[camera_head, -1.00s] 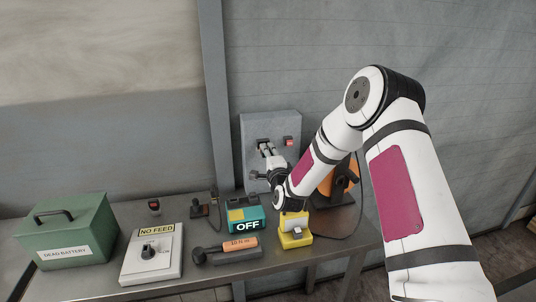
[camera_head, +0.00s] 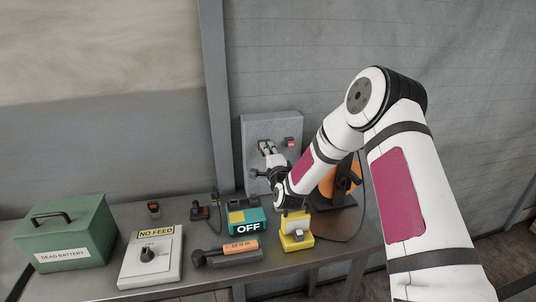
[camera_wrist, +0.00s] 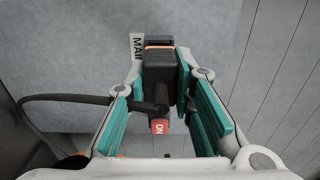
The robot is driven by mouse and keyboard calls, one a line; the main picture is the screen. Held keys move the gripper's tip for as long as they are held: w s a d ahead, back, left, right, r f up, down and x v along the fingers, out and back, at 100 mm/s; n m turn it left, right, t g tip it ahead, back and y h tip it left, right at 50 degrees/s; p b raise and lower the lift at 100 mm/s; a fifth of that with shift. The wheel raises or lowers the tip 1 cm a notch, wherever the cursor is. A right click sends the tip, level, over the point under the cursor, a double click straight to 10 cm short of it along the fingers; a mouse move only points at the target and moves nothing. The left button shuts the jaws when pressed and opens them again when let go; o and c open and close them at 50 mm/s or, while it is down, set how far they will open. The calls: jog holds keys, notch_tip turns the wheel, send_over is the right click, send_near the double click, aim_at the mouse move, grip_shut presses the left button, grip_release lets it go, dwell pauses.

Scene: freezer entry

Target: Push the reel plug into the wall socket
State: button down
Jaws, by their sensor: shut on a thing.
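The reel plug (camera_wrist: 160,75) is a black block with an orange band near its far end, seen in the wrist view. My gripper (camera_wrist: 162,82) is shut on it, with teal pads along both sides. A dark socket piece (camera_wrist: 158,41) shows just beyond the orange band; I cannot tell how deep the plug sits in it. In the head view my gripper (camera_head: 268,152) is at the grey wall panel (camera_head: 257,127) and hides the plug and socket. The orange cable reel (camera_head: 343,187) stands behind my arm, partly hidden.
A red switch (camera_head: 291,142) is on the panel; it reads ON in the wrist view (camera_wrist: 159,127). The bench holds a green battery box (camera_head: 65,235), a NO FEED switch box (camera_head: 152,258), a teal OFF unit (camera_head: 246,220) and a yellow block (camera_head: 296,234). A black cable (camera_wrist: 75,99) runs left from the plug.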

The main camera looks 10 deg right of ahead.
jog(key=shift+w, duration=0.55)
jog(key=c, duration=0.7)
grip_release()
jog(key=shift+s, duration=0.15)
jog(key=s+p, duration=0.4)
jog(key=s, duration=0.2)
jog(key=shift+s, duration=0.35)
dwell(0.7)
jog(key=s, duration=1.2)
